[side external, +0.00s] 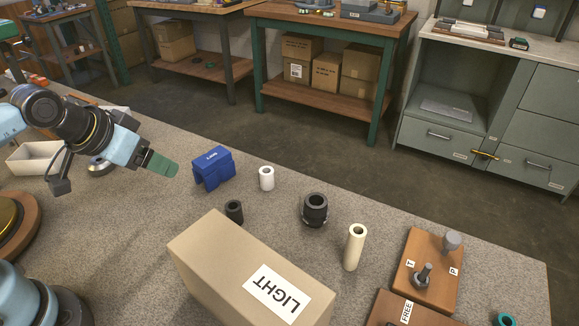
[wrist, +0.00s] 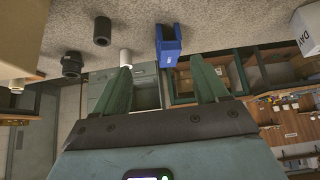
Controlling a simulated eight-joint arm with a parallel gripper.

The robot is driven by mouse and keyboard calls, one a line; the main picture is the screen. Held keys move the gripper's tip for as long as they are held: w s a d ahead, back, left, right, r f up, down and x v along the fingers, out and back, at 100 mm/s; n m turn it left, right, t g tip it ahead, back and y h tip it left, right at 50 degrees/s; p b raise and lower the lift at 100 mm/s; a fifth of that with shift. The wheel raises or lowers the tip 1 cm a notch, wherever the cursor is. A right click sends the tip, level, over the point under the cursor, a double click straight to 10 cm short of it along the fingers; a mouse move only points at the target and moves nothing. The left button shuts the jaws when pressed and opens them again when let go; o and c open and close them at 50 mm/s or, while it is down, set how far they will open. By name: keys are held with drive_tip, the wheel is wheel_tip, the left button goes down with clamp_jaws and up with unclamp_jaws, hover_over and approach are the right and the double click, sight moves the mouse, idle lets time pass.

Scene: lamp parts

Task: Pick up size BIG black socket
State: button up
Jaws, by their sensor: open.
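The big black socket (side external: 315,212), a wide dark cylinder with an open top and a collar, stands on the grey bench right of centre. It also shows in the wrist view (wrist: 71,65) at the upper left. A smaller black socket (side external: 234,213) stands nearer the box, and shows in the wrist view (wrist: 102,32). My gripper (side external: 163,166) is above the bench at the left, well apart from both sockets. In the wrist view its green fingers (wrist: 163,80) are spread with nothing between them.
A blue block (side external: 212,169) and a white cylinder (side external: 266,178) stand between my gripper and the big socket. A cardboard box marked LIGHT (side external: 235,275) stands in front. A cream tube (side external: 355,247) and wooden boards (side external: 427,272) are to the right.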

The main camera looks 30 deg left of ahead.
drive_tip(key=w+d+f+n+h, duration=0.2)
drive_tip(key=w+d+n+h, duration=0.1)
drive_tip(key=d+n, duration=0.2)
drive_tip(key=w+d+f+n+h, duration=0.2)
drive_tip(key=w+d+n+h, duration=0.2)
drive_tip(key=n, duration=0.4)
drive_tip(key=w+d+f+n+g+h, duration=0.1)
drive_tip(key=w+d+f+n+h, duration=0.2)
drive_tip(key=d+n, duration=0.3)
drive_tip(key=shift+w+n+h, duration=0.3)
drive_tip(key=shift+w+n, duration=0.1)
drive_tip(key=shift+n, duration=0.4)
drive_tip(key=n, duration=0.1)
drive_tip(key=d+f+n+h, duration=0.1)
drive_tip(key=shift+d+n, duration=0.1)
drive_tip(key=shift+n, duration=0.2)
approach(325, 205)
drive_tip(key=shift+h, duration=0.3)
drive_tip(key=w+d+f, duration=0.1)
drive_tip(key=f, duration=0.1)
drive_tip(key=w+d+f, duration=0.2)
drive_tip(key=shift+w, duration=0.2)
drive_tip(key=shift+x, duration=2.6)
drive_tip(key=shift+d+r, duration=0.1)
drive_tip(key=shift+r, duration=0.05)
drive_tip(key=shift+c, duration=0.3)
drive_tip(key=c, duration=1)
